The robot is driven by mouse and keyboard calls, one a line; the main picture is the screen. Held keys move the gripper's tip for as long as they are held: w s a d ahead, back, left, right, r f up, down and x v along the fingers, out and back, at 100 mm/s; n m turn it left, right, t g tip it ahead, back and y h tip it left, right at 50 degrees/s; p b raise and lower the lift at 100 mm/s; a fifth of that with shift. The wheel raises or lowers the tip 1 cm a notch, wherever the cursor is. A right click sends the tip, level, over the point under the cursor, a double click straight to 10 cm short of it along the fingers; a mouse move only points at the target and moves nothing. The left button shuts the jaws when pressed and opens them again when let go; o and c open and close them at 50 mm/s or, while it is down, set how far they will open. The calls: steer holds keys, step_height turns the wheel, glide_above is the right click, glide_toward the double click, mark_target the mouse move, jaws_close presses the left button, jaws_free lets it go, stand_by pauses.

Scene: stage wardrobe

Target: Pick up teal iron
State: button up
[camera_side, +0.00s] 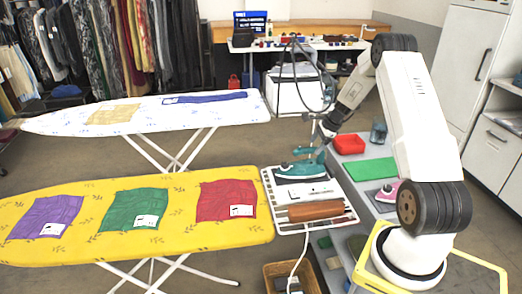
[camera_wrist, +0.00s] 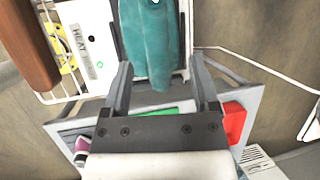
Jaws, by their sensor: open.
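The teal iron (camera_side: 302,166) rests on a white wire rack (camera_side: 268,186) at the right end of the yellow ironing board. In the wrist view the teal iron (camera_wrist: 147,42) fills the upper middle, its far end cut off by the frame's top edge. My gripper (camera_side: 323,134) is just above the iron's right part in the side view. In the wrist view my gripper (camera_wrist: 160,66) is open, with one finger on each side of the iron's near part. I cannot tell whether the fingers touch it.
A brown roll (camera_side: 316,210) lies on the same rack. The yellow board (camera_side: 100,235) carries purple, green and red cloths.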

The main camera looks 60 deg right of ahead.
mark_target(301, 161)
steer(key=shift+f, duration=0.1)
steer(key=shift+x, duration=2.5)
jaws_close()
